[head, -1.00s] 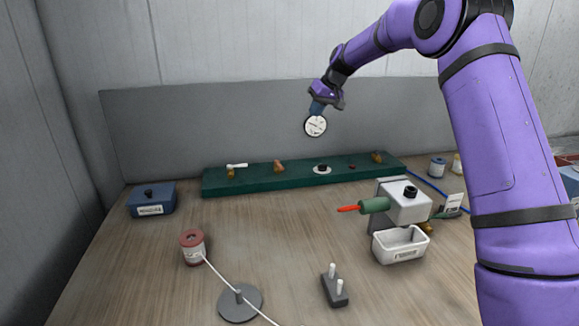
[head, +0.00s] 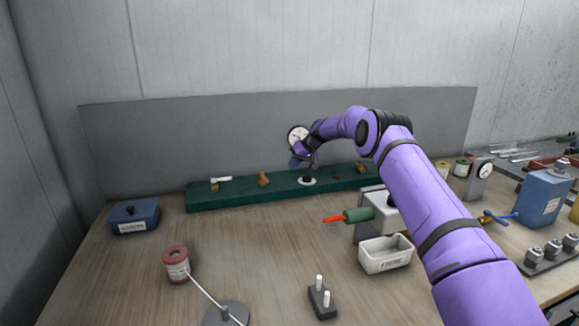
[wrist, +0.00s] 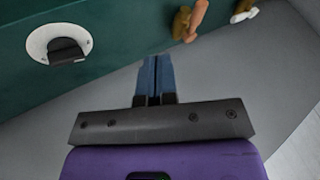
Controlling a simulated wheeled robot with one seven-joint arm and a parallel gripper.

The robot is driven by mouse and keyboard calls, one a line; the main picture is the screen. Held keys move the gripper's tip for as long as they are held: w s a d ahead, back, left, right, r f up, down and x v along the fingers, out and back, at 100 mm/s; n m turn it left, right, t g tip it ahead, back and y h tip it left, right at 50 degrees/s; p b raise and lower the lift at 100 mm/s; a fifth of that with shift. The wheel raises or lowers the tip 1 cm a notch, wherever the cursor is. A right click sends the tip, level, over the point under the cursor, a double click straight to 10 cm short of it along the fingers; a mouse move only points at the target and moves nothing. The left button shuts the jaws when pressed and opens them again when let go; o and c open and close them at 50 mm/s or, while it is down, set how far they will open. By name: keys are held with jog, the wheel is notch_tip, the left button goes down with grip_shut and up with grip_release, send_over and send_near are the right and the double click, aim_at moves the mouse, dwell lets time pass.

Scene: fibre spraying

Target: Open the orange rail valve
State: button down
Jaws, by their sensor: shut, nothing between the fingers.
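The green rail (head: 235,194) runs along the back of the bench. The orange valve handle (head: 263,179) stands on it, with a white-handled valve (head: 220,180) to its left. In the wrist view the orange handle (wrist: 197,18) is at the top, tilted on its brass body. My gripper (head: 294,163) is above the rail, to the right of the orange handle and apart from it. Its blue fingers (wrist: 154,60) are together and empty in the wrist view. A dark knob on a white disc (wrist: 62,46) lies on the other side of the fingers.
A grey box with a green and red nozzle (head: 357,215) and a white bin (head: 386,255) stand in front. A blue box (head: 133,216) is at left. The middle of the bench is mostly clear.

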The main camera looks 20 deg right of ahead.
aim_at(264, 177)
jog(key=x, duration=0.8)
jog(key=shift+f, duration=0.1)
jog(key=shift+s+a, duration=0.25)
jog(key=shift+a, duration=1.7)
